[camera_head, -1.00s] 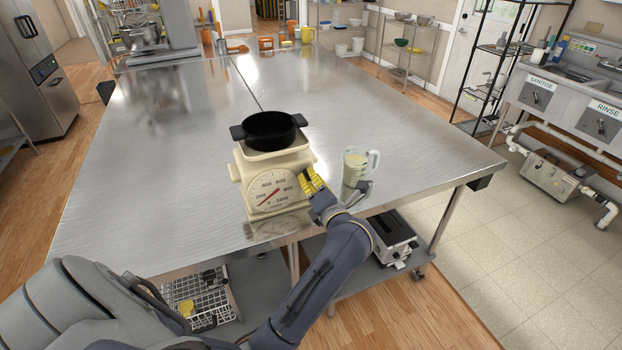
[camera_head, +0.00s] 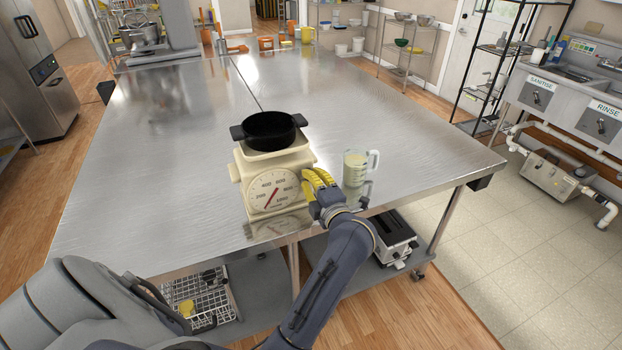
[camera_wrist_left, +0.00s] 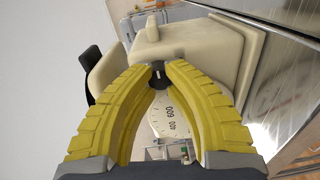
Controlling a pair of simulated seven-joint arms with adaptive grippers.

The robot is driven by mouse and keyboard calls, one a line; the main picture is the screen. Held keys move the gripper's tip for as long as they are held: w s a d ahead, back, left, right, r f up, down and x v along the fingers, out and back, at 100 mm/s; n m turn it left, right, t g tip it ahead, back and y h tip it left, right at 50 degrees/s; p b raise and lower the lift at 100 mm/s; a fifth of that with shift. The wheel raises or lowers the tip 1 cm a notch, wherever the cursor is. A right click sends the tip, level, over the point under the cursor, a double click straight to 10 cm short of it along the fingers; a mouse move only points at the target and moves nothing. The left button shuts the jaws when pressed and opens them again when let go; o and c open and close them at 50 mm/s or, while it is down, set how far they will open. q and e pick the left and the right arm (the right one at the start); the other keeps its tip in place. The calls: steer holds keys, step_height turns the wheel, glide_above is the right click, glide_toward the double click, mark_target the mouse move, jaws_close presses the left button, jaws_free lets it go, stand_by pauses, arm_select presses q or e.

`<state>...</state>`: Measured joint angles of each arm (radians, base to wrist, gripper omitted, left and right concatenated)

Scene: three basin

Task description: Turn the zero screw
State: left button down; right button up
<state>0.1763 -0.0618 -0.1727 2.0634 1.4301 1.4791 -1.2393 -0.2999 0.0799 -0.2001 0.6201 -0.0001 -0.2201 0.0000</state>
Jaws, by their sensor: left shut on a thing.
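A cream kitchen scale (camera_head: 275,162) with a round white dial (camera_head: 272,190) and a red needle stands on the steel table. A black pot (camera_head: 269,130) sits on top of it. My left gripper (camera_head: 314,181), with yellow fingers, is at the right side of the scale. In the left wrist view the fingers (camera_wrist_left: 158,80) close at their tips on the small dark zero screw (camera_wrist_left: 157,75) on the scale's side. The scale body (camera_wrist_left: 190,55) fills the area beyond the tips. My right gripper is not in view.
A clear measuring jug (camera_head: 354,168) with pale liquid stands close to the right of my left gripper. The steel table (camera_head: 160,180) is clear to the left and behind the scale. A toaster (camera_head: 394,240) is on the lower shelf.

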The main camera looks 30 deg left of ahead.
arm_select(q)
steer(key=shift+a+m, duration=0.1)
steer(key=shift+m, duration=0.5)
stand_by(1.3)
steer(key=c, duration=1.2)
jaws_free()
steer(key=shift+o, duration=0.2)
